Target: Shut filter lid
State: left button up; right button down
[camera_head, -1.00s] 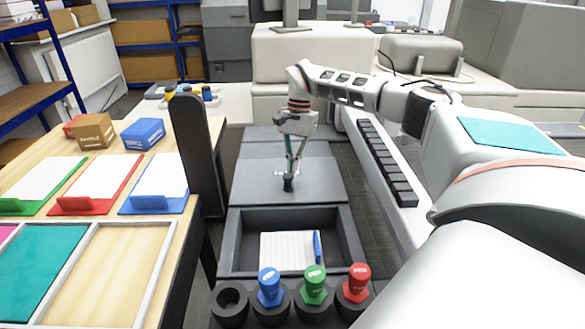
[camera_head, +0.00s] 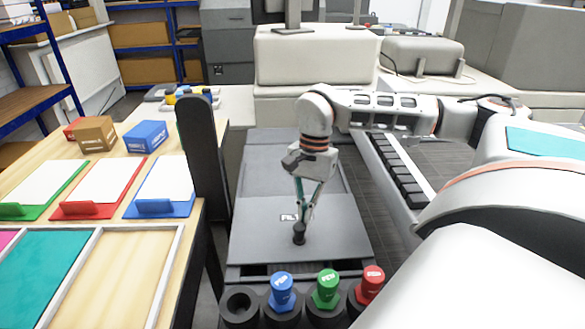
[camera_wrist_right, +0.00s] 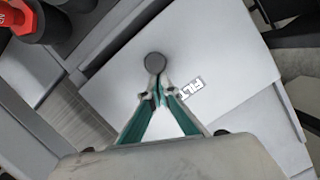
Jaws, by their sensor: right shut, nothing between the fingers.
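The filter lid (camera_head: 340,228) is a flat grey sliding panel with a partly hidden "FILT" label and a dark upright knob (camera_head: 299,236). It covers most of the dark box (camera_head: 232,272), leaving a narrow dark slot at its near edge. The lid also shows in the right wrist view (camera_wrist_right: 225,55), with the round knob top (camera_wrist_right: 154,63). My right gripper (camera_head: 301,219) points down, shut and empty, with its fingertips right at the knob's far side. Whether they touch it is unclear. My left gripper is out of view.
Blue (camera_head: 282,290), green (camera_head: 327,288) and red (camera_head: 371,283) capped pieces stand in dark holders in front of the box, beside an empty holder (camera_head: 239,305). A dark post (camera_head: 203,150) and a wooden table (camera_head: 125,255) with coloured trays stand left.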

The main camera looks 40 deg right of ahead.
aim_at(305, 251)
jog(key=s+a, duration=0.2)
jog(key=s, duration=0.1)
jog(key=shift+a, duration=0.25)
jog(key=shift+s+a, duration=0.2)
jog(key=shift+s, duration=0.1)
jog(key=shift+s, duration=0.1)
jog(key=v, duration=1.2)
jog(key=shift+w+d, duration=0.2)
jog(key=shift+w, duration=0.15)
